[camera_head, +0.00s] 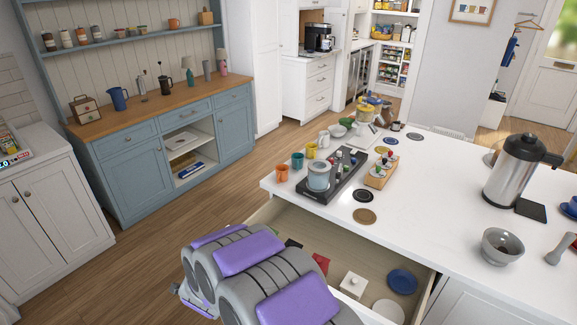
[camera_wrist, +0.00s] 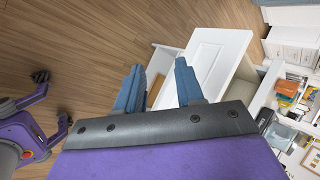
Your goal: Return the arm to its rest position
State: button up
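My arm shows in the head view as grey and purple links (camera_head: 250,252), folded at the bottom of the picture in front of the island. It covers the left part of the open drawer. In the wrist view my gripper (camera_wrist: 158,88) has its two blue fingers spread wide apart. Nothing sits between them; wood floor and a pale cabinet panel show beyond. The gripper's fingers cannot be made out in the head view.
The island drawer (camera_head: 392,274) is pulled out, with a white lidded box (camera_head: 354,284), a blue disc (camera_head: 402,281) and other items inside. The white island top (camera_head: 440,215) holds a black tray, cups, a steel urn (camera_head: 517,170) and a grey bowl (camera_head: 502,246). Floor at left is clear.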

jog(key=s+d+r+n+g+y, duration=0.1)
jog(key=s+d+r+n+g, duration=0.1)
jog(key=s+d+r+n, duration=0.45)
jog(key=s+d+r+n+g+y, duration=0.2)
jog(key=d+r+n, duration=0.15)
jog(key=r, duration=0.65)
jog(key=s+d+r+n+g+h, duration=0.2)
jog(key=s+d+r+n, duration=0.1)
jog(key=s+d, duration=0.9)
jog(key=s+d+r+n+g+h, duration=0.2)
jog(key=s+d+r+n+h, duration=0.1)
jog(key=s+d, duration=1)
jog(key=shift+s+d+g, duration=0.2)
jog(key=shift+d+g, duration=0.1)
jog(key=shift+d, duration=0.2)
